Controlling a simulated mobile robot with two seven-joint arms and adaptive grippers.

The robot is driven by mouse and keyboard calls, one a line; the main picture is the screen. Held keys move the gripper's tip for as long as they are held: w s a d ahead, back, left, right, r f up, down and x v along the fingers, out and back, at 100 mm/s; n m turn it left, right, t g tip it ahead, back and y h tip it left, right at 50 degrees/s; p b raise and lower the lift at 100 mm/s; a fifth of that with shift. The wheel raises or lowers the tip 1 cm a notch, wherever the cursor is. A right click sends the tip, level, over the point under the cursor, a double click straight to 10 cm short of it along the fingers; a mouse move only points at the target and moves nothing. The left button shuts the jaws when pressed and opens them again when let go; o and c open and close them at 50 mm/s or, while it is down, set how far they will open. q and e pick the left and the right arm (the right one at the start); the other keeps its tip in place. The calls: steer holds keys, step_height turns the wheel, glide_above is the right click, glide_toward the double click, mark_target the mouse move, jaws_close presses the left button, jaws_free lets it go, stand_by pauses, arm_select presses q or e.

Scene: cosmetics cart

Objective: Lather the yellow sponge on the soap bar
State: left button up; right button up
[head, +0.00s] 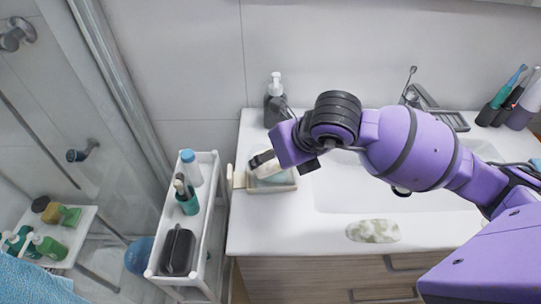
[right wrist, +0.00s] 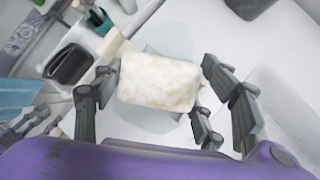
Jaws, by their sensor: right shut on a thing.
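My right gripper (head: 266,163) reaches in from the right and is over the small cream dish (head: 287,188) at the left end of the counter. In the right wrist view the gripper (right wrist: 160,78) is shut on a block, the sponge (right wrist: 157,84), which is mottled white and pale yellow as if coated in foam. In the head view the fingers mostly hide it. A pale blue-green bar (head: 278,177), seemingly the soap bar, shows in the dish below. I cannot tell whether sponge and bar touch. My left gripper is not in view.
A mottled white-green rounded block (head: 373,231) lies at the counter's front edge. A dark pump bottle (head: 275,101) stands behind the dish. A white cart (head: 208,238) with bottles and a black case stands left. The sink (head: 335,190) is right of the dish.

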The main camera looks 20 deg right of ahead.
steer(key=shift+s+d, duration=0.3)
steer(key=shift+d, duration=0.65)
steer(key=shift+w+a, duration=0.2)
steer(key=shift+a, duration=0.5)
steer(key=shift+w+a, duration=0.2)
steer(key=shift+a, duration=0.45)
steer(key=shift+f, duration=0.1)
steer(key=shift+d, duration=0.15)
